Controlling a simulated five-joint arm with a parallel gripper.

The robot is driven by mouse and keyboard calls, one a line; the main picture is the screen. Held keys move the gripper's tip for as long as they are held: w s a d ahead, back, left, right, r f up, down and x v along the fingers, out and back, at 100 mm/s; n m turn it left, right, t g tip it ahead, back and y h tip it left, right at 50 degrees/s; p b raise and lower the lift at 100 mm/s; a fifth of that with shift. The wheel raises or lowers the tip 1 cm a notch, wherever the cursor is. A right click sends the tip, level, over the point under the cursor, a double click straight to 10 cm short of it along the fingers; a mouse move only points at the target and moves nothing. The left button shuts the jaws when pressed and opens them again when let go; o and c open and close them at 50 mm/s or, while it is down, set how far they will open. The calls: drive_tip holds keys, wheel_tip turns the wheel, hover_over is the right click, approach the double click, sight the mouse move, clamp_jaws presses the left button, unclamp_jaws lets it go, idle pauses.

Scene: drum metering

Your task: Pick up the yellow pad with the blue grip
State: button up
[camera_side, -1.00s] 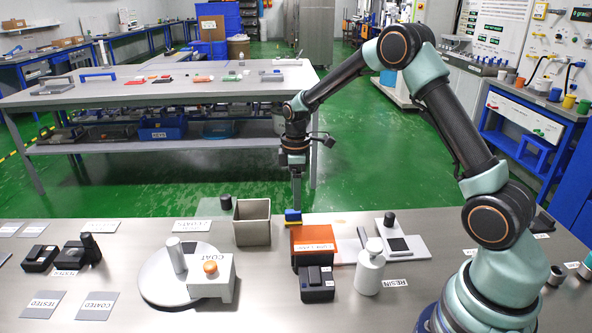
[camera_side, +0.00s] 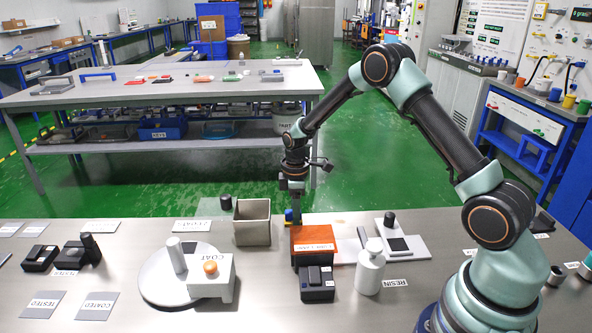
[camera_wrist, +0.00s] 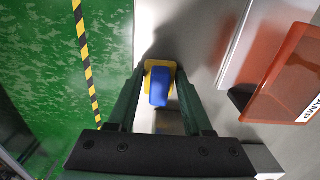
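The yellow pad (camera_wrist: 156,67) with the blue grip (camera_wrist: 160,87) shows between my fingers in the wrist view. In the side view only a small part of the blue grip (camera_side: 289,215) shows, behind the orange box. My gripper (camera_wrist: 162,72) points down at the pad, with one finger on each side of it. The fingers look apart, with the blue grip not visibly clamped. In the side view my gripper (camera_side: 296,215) is low, beside the pad, and its tips are partly hidden.
The orange box (camera_side: 314,238) stands close to the right of my gripper. A grey open bin (camera_side: 252,222) stands to the left. A black block (camera_side: 317,284), a white pump bottle (camera_side: 370,268) and a round coating plate (camera_side: 160,285) are nearer the camera.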

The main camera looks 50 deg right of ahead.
clamp_jaws()
drive_tip(key=shift+r, duration=0.1)
wheel_tip(320, 180, up, 20)
idle(0.4)
